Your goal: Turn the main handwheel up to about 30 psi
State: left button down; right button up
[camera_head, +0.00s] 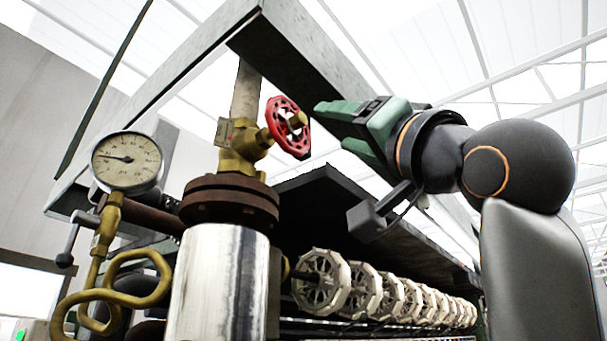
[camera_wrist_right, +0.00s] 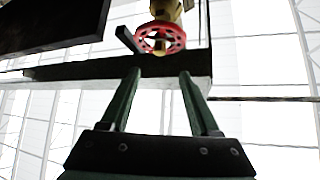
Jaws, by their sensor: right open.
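The red handwheel (camera_head: 288,128) sits on a brass valve (camera_head: 240,145) above a rusty flange and a shiny metal pipe. A round pressure gauge (camera_head: 127,161) stands to its left; its needle points to the left, and its numbers are too small to read. My right gripper (camera_head: 328,122) is just right of the handwheel and appears apart from it. In the right wrist view, its two green fingers (camera_wrist_right: 160,75) are open and empty, with the handwheel (camera_wrist_right: 160,38) beyond the tips, between them. My left gripper is not in view.
A grey metal beam frame (camera_head: 295,50) passes close behind and above the valve. A row of pale reels (camera_head: 375,290) runs below my right arm. A curled brass pipe (camera_head: 115,285) stands under the gauge.

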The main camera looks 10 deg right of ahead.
aim_at(303, 121)
jog(key=p+x, duration=0.6)
jog(key=x, duration=0.4)
jog(key=shift+w+a+r, duration=0.15)
jog(key=shift+w+r, duration=0.1)
jog(key=shift+r, duration=0.1)
jog(key=shift+w+a+r, duration=0.25)
jog(key=shift+w, duration=0.2)
jog(key=shift+c, duration=0.2)
grip_shut()
